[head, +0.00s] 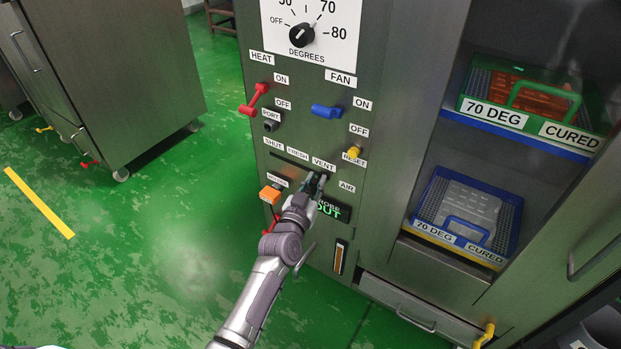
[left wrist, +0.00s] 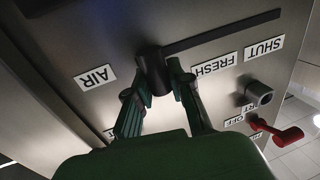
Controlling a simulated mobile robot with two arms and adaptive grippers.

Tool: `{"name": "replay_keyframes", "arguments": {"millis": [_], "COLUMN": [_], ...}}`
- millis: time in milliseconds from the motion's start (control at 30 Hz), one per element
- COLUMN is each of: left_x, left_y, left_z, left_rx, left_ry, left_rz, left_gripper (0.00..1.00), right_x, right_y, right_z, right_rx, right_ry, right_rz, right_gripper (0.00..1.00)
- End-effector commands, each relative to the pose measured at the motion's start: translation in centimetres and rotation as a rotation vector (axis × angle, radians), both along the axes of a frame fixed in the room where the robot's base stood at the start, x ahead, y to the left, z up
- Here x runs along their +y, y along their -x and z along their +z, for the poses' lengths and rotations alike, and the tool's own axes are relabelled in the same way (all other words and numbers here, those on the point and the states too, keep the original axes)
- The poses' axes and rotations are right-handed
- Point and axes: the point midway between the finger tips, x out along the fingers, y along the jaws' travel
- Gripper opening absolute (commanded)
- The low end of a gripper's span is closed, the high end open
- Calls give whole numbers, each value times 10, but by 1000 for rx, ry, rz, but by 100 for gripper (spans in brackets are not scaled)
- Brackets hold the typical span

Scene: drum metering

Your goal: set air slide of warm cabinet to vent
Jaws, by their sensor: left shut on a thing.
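The warm cabinet's front panel (head: 240,25) carries a horizontal air slide slot (head: 289,158) under the labels SHUT, FRESH and VENT (head: 324,164), with AIR to its right. My left gripper (head: 316,180) is at the slot's right end, below VENT. In the left wrist view its green fingers (left wrist: 158,75) are shut on the dark slide knob (left wrist: 150,57). The knob sits at the AIR-label end of the slot (left wrist: 220,32), past the FRESH label (left wrist: 214,65). The VENT label is hidden there by the fingers. My right gripper is out of view.
Near the slide are a red heat lever (head: 254,99), a blue fan lever (head: 327,111), a yellow reset button (head: 352,152) and an orange part (head: 270,194). Shelves at the right hold a green crate (head: 595,115) and a blue crate (head: 512,215).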

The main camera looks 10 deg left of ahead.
Motion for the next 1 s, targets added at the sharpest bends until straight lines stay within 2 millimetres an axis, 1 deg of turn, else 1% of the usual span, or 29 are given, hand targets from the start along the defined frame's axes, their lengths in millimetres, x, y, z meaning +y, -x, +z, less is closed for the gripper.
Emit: {"name": "replay_keyframes", "arguments": {"millis": [33,167,200,267,300,367,633,733,867,1000], "left_x": [-4,-5,-5,-5,-5,-4,-3,-2,1,6], "left_y": [1,2,2,2,2,2,1,6,24,55], "left_z": [-3,-3,-3,-3,-3,-3,-2,-2,-3,-3], "left_rx": [4,5,6,6,6,6,3,3,5,6], "left_ry": [1,2,2,2,2,2,2,2,1,0], "left_rz": [-6,-7,-8,-8,-8,-8,-5,-5,-4,-5], "left_gripper": [0,0,22,32,39,48,48,48,48,48], "right_x": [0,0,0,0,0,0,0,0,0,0], "right_y": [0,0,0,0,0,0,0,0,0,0], "right_z": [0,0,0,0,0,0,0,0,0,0], "right_rx": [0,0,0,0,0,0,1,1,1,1], "right_ry": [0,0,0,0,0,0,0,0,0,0], "right_rz": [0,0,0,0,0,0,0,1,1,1], "right_gripper": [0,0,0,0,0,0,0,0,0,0]}}
